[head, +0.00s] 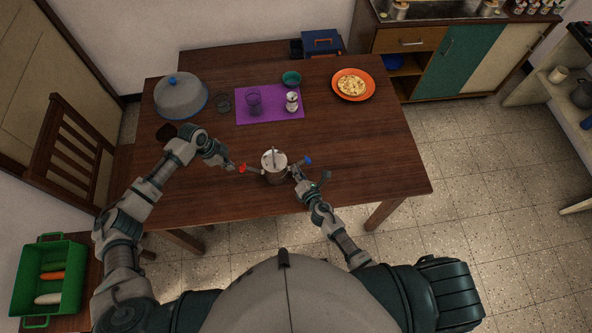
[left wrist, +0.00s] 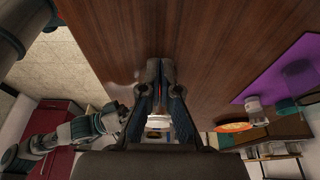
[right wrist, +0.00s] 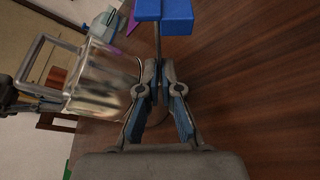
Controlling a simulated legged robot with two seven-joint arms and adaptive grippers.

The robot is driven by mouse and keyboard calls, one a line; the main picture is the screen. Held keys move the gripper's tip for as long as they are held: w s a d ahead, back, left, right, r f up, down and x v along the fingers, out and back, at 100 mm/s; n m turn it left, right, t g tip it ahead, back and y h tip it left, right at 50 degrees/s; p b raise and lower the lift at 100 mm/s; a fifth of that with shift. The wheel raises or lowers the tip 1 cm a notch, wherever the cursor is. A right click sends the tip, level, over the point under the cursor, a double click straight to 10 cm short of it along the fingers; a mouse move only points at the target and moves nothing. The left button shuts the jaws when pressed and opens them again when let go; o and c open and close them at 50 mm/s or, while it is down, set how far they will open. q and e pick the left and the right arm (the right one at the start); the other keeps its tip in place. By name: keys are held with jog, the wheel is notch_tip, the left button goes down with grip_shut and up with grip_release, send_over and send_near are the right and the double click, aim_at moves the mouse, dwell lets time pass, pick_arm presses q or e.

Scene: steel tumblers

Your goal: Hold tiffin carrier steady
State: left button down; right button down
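The steel tiffin carrier (head: 274,165) stands upright near the table's front edge, with a wire handle on top. A red-tipped latch (head: 243,168) sticks out on its left and a blue-tipped latch (head: 307,160) on its right. In the right wrist view the shiny carrier (right wrist: 100,82) is at left and the blue tip (right wrist: 165,15) at top. My right gripper (right wrist: 158,66) has its fingertips closed around the thin bar below that tip. My left gripper (left wrist: 160,66) has its fingertips together, close to the red tip in the head view.
A purple mat (head: 270,115) holds a glass (head: 254,101) and a metal shaker (head: 292,102). A teal bowl (head: 291,78), an orange plate of food (head: 352,84) and a domed cover (head: 181,97) stand farther back. The table's right part is clear.

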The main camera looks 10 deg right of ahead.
aim_at(251, 169)
pick_arm(q)
jog(key=shift+f, duration=2.9)
pick_arm(e)
jog(key=shift+s+f, duration=0.15)
jog(key=shift+f, duration=0.1)
pick_arm(q)
jog(key=shift+d+r, duration=0.2)
jog(key=shift+d, duration=1)
jog(key=shift+d+r, duration=0.25)
jog(key=shift+d, duration=0.95)
jog(key=shift+d+r, duration=0.2)
jog(key=shift+d, duration=1)
jog(key=a+v, duration=0.1)
jog(key=v, duration=0.8)
jog(key=shift+a, duration=0.25)
pick_arm(e)
jog(key=c, duration=1.2)
grip_release()
jog(key=shift+r, duration=0.15)
jog(key=shift+c, duration=0.2)
pick_arm(q)
jog(key=shift+r, duration=0.15)
pick_arm(e)
jog(key=shift+d, duration=0.1)
